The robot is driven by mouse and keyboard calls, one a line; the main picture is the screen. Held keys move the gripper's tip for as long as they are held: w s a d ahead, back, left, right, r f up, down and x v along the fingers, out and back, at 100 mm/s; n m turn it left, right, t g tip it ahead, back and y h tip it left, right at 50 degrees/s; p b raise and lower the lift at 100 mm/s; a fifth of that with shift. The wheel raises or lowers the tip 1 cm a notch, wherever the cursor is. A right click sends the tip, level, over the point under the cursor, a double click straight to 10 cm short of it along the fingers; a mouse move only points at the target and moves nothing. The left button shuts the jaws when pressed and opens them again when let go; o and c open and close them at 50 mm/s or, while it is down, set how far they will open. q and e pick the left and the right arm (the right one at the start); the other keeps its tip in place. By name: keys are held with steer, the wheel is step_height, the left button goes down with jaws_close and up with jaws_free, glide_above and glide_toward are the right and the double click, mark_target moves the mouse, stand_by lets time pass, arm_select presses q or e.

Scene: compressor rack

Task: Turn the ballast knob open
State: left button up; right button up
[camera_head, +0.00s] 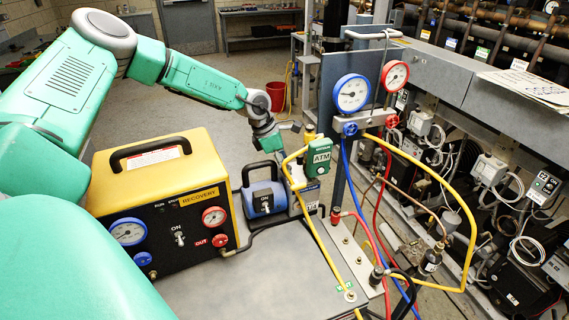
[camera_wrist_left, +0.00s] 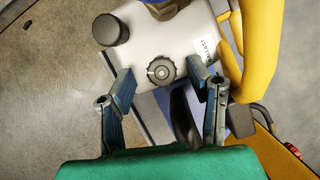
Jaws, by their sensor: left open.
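The ballast knob (camera_wrist_left: 161,70) is a small dark ribbed round knob with a white mark, on a pale grey pump top (camera_wrist_left: 140,53). A white label reading BALLAST (camera_wrist_left: 202,58) is right of it in the left wrist view. My left gripper (camera_wrist_left: 167,82) is open, with one blue finger on each side of the knob and visible gaps to it. The depth between fingertips and knob is hard to judge. In the head view my left gripper (camera_head: 268,143) points down over the blue pump (camera_head: 264,199), and the knob cannot be made out there. My right gripper is not in view.
A black cap (camera_wrist_left: 110,30) stands left of the knob; a yellow hose (camera_wrist_left: 243,55) runs on the right. In the head view, a yellow recovery unit (camera_head: 160,200) stands left of the pump. A green ATM display (camera_head: 320,160) and gauge manifold (camera_head: 362,122) are close on the right.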

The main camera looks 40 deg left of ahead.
arm_select(q)
steer(key=shift+c, duration=0.3)
jaws_close()
steer(key=shift+d+r+n+y+p, duration=0.1)
steer(key=shift+n+y+p, duration=0.4)
steer(key=shift+n, duration=0.7)
steer(key=shift+n+t+y, duration=0.3)
steer(key=shift+n+t, duration=0.2)
steer(key=shift+n, duration=0.6)
